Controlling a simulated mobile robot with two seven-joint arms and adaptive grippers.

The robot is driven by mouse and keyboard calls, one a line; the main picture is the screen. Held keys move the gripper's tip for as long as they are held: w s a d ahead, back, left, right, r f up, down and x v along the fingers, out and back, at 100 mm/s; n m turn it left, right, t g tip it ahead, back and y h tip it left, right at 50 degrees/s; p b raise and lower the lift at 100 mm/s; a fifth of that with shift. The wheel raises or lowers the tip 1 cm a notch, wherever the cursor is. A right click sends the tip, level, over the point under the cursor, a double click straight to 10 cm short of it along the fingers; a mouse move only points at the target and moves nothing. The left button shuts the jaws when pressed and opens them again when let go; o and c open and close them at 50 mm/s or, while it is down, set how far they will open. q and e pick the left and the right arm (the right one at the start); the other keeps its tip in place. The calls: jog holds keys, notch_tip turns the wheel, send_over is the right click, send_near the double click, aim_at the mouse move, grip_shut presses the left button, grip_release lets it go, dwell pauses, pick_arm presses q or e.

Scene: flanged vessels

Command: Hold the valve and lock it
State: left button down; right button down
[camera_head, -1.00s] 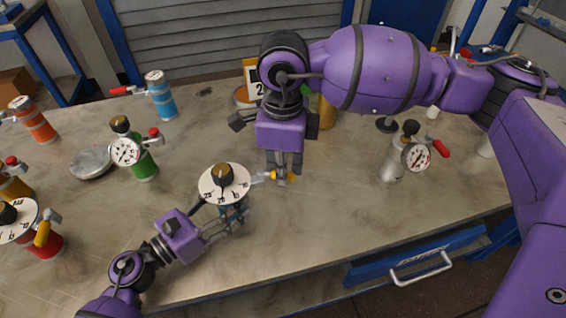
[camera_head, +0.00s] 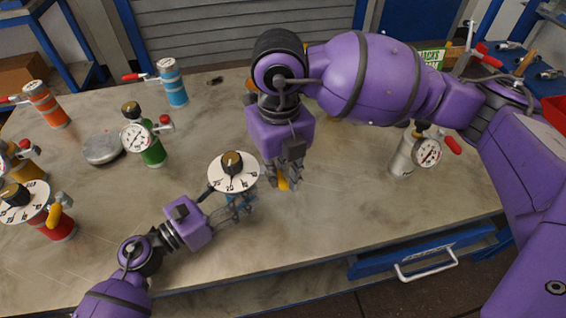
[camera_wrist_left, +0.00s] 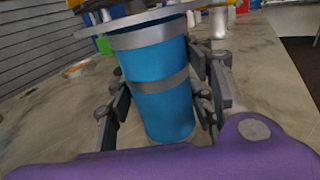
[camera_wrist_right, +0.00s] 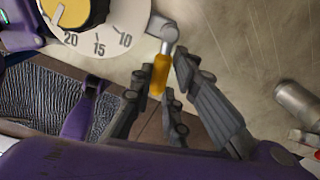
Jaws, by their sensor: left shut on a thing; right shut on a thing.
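The valve vessel is a blue cylinder (camera_wrist_left: 160,95) with a white dial plate (camera_head: 234,172) and a black-and-yellow knob on top. It stands upright near the table's front middle. My left gripper (camera_head: 237,205) is shut around the cylinder; the left wrist view shows a finger on each side. A yellow valve handle (camera_wrist_right: 160,74) sticks out from the vessel's side on a metal stem. My right gripper (camera_head: 285,182) is shut on this handle from above. In the head view the handle (camera_head: 283,184) is partly hidden by the fingers.
Other vessels stand on the table (camera_head: 330,225): a green one (camera_head: 153,152), a red one (camera_head: 60,225) with a dial, a light blue one (camera_head: 172,85), an orange one (camera_head: 48,106) and a silver one (camera_head: 403,158). A round grey disc (camera_head: 103,148) lies at left. The front right is clear.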

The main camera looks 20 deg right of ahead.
jog(key=shift+a+m, duration=0.4)
jog(key=shift+m, duration=0.6)
jog(key=c, duration=1.7)
grip_release()
jog(key=shift+o, duration=0.2)
jog(key=shift+r, duration=0.1)
notch_tip(320, 180, up, 12)
